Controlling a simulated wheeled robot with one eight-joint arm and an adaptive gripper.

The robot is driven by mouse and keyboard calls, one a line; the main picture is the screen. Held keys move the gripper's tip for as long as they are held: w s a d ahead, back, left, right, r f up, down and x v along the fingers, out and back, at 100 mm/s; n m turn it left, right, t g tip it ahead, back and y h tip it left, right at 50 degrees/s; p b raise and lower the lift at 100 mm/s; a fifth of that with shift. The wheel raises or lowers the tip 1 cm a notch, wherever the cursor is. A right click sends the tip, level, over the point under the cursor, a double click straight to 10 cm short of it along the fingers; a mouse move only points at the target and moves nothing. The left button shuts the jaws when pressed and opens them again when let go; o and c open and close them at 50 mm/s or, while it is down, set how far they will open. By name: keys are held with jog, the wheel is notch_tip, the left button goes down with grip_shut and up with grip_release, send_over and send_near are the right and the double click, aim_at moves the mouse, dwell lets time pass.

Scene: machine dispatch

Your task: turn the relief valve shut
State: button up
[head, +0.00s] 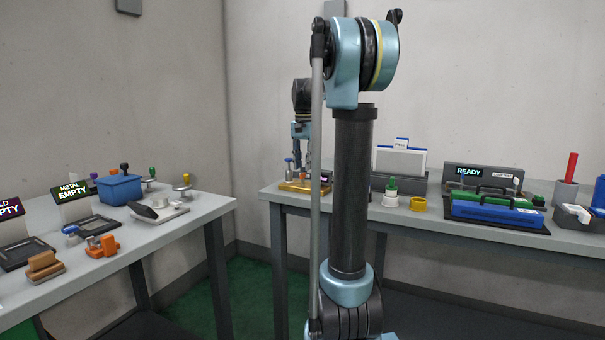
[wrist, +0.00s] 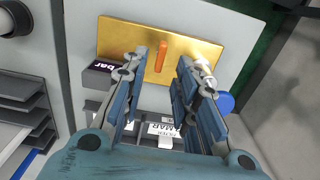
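A brass plate (wrist: 120,38) lies on the table's corner; in the head view it is the gold base (head: 296,187). A narrow orange handle (wrist: 161,54) stands on the plate and looks like the relief valve's lever. A blue round knob (wrist: 226,103) and a pale knob (wrist: 205,68) are right of it. My gripper (wrist: 163,66) is open above the plate, the orange handle showing between its fingertips. I cannot tell whether either finger touches it. In the head view my gripper (head: 301,158) points down over the base, partly hidden by my arm.
A dark box marked "bar" (wrist: 101,73) sits beside the plate, close to the left finger. White labels (wrist: 163,130) show between the fingers. Right of my arm are a green-topped bottle (head: 390,191), a yellow ring (head: 418,204) and a blue case (head: 497,213).

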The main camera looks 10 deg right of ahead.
aim_at(303, 180)
jog(key=shift+f, duration=1.65)
jog(key=shift+c, duration=0.6)
grip_shut()
